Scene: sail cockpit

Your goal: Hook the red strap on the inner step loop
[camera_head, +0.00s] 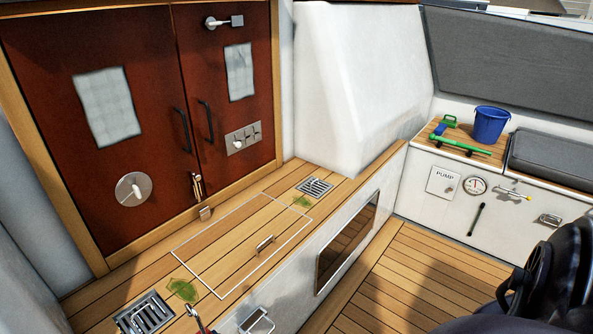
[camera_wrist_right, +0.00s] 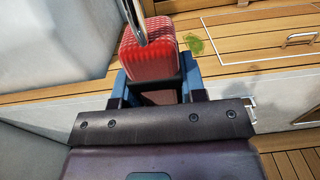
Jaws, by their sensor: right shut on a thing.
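The red strap (camera_wrist_right: 150,62) shows in the right wrist view as a ribbed red piece with a metal rod running up from it. My right gripper (camera_wrist_right: 155,82) is shut on it, with a finger on each side. In the head view only a small red and metal bit (camera_head: 200,320) shows at the bottom edge; the gripper itself is out of that frame. A metal loop (camera_head: 257,321) is on the white front face of the step, just right of that bit and apart from it. A pale bracket, likely this loop, shows in the wrist view (camera_wrist_right: 252,108). My left gripper is not in view.
The teak step (camera_head: 150,270) carries a hatch with a small handle (camera_head: 265,243), two drain grates (camera_head: 146,313) and green patches. Red-brown doors (camera_head: 95,110) stand behind. A blue bucket (camera_head: 491,124) is at far right. The teak floor (camera_head: 420,270) is clear in front.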

